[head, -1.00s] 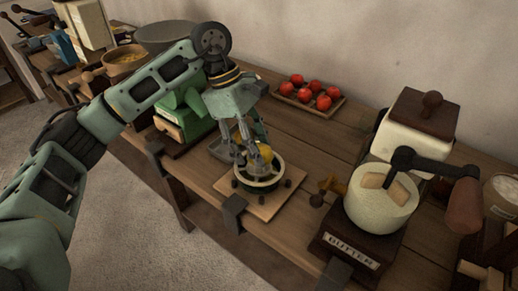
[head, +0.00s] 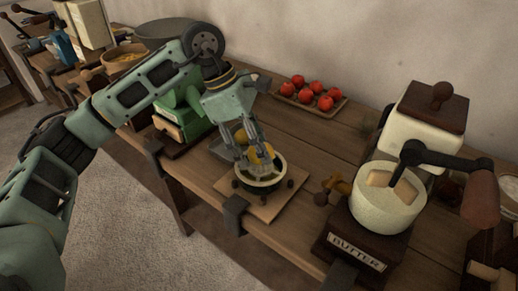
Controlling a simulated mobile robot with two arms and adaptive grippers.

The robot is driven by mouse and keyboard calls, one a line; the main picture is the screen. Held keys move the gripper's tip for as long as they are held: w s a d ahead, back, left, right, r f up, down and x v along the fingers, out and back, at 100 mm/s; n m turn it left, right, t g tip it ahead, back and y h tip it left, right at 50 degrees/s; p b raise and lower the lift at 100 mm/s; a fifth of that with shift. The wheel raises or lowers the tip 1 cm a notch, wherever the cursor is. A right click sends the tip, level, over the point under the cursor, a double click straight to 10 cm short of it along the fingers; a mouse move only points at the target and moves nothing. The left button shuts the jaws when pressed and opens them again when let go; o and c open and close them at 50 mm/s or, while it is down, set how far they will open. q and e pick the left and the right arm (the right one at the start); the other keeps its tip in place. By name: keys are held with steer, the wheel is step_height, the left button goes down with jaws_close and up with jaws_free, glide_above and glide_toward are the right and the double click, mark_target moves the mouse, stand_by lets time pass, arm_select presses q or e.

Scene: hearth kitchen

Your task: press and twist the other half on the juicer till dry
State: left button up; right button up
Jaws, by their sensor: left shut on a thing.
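The juicer (head: 261,183) is a dark, round bowl with a pale rim, on a square wooden board clamped at the counter's front edge. My left gripper (head: 259,165) points down over it, shut on a yellow citrus half (head: 266,156) at the bowl's centre. The fingers hide much of the half and the cone under it, so I cannot tell how firmly they touch. Another yellow piece (head: 240,136) shows behind the fingers. My right gripper is not in view.
A butter churn (head: 385,207) with a crank stands to the right. A tray of red fruit (head: 310,98) lies behind. A green machine (head: 183,105) stands left of the juicer. Bare counter (head: 305,145) lies between juicer and fruit tray.

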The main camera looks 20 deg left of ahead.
arm_select(q)
steer(key=m+g, duration=0.1)
steer(key=m, duration=0.3)
steer(key=shift+s+d+f+g, duration=0.15)
steer(key=shift+f+g, duration=0.2)
steer(key=shift+g, duration=0.05)
steer(key=shift+s+f+m+g+y, duration=0.15)
steer(key=shift+m+g+y, duration=0.1)
steer(key=shift+m, duration=0.45)
steer(key=shift+s+f+m+g+y, duration=0.15)
steer(key=shift+m+g, duration=0.1)
steer(key=shift+m, duration=0.45)
steer(key=shift+w, duration=0.1)
steer(key=shift+w+r+p, duration=0.1)
steer(key=shift+r+p, duration=0.55)
steer(key=shift+r, duration=0.25)
step_height(320, 180, up, 2)
steer(key=shift+r+p, duration=0.2)
steer(key=shift+p, duration=0.45)
steer(key=shift+d+r+p, duration=0.1)
steer(key=shift+r+p, duration=0.8)
steer(key=shift+r, duration=0.85)
